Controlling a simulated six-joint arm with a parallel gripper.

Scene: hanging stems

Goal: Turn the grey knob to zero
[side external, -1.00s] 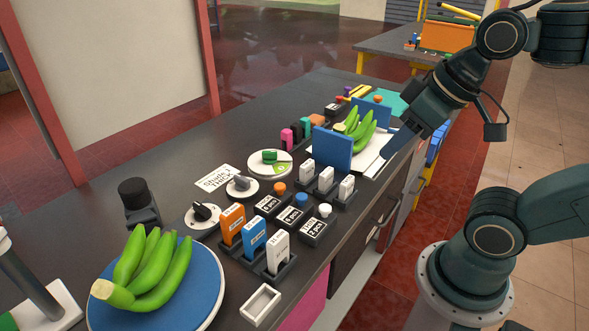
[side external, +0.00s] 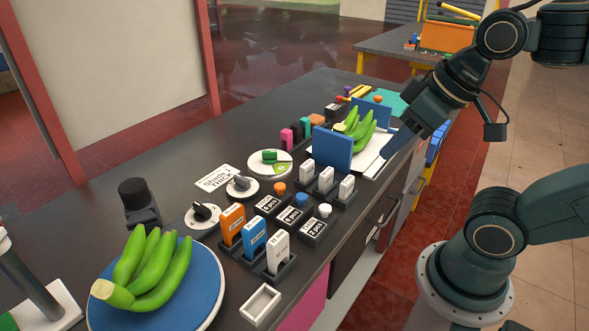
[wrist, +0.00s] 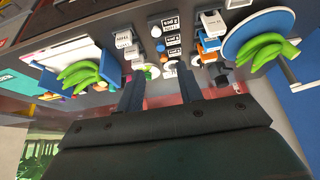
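The grey knob (side external: 241,184) sits on a round white dial plate on the dark counter, behind the row of small labelled boxes. A black knob (side external: 203,211) on a similar white plate is just left of and nearer than it. My gripper (side external: 396,145) is well to the right of the grey knob, near the counter's front edge beside the white board with bananas. In the wrist view my gripper's two fingers (wrist: 160,78) are apart with nothing between them. Pale round plates show beyond the fingertips there, but I cannot tell the knob's pointer setting.
Orange, blue and white cards (side external: 254,240) stand in black holders in front of the knobs. A blue upright panel (side external: 332,152) stands between the knobs and my gripper. A blue plate (side external: 205,290) with bananas is at front left.

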